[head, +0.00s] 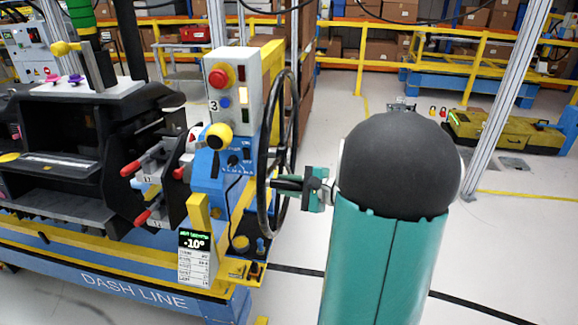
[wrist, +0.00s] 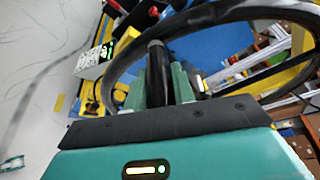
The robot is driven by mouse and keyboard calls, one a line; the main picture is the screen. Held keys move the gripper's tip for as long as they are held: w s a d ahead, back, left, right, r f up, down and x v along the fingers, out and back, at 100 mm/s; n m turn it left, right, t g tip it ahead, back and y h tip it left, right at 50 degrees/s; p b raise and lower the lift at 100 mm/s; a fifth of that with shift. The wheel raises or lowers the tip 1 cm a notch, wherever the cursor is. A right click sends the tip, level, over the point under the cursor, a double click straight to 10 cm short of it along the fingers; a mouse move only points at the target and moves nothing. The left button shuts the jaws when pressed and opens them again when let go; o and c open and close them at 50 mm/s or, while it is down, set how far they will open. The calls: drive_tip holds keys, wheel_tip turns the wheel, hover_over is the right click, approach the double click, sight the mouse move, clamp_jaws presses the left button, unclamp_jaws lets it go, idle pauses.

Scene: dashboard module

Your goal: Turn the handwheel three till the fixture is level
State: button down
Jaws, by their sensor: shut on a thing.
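The black handwheel (head: 264,165) stands upright, seen nearly edge-on, at the post whose grey box (head: 237,80) bears a 3. Its thick rim also shows across the wrist view (wrist: 215,15). My teal gripper (head: 288,186) reaches in from the right at the wheel. In the wrist view my gripper (wrist: 160,82) is shut on the wheel's black handle (wrist: 156,70), with a finger on each side. A small display (head: 194,241) below the post appears to read 10°; its sign is unclear. The black dashboard fixture (head: 60,150) sits left; its tilt is hard to judge.
The blue and yellow line frame (head: 120,285) runs along the lower left. The box carries a red button (head: 220,76). Open grey floor (head: 490,245) lies to the right. A yellow-green case (head: 490,130) and a yellow railing (head: 470,65) stand farther back.

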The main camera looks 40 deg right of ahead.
wheel_tip(320, 180, down, 8)
drive_tip(key=shift+s+a, duration=0.3)
drive_tip(key=shift+a, duration=0.05)
drive_tip(key=shift+r, duration=0.1)
drive_tip(key=c, duration=1.2)
unclamp_jaws()
drive_tip(key=shift+o, duration=0.2)
drive_tip(key=v, duration=1.4)
drive_tip(key=shift+w+a, duration=0.1)
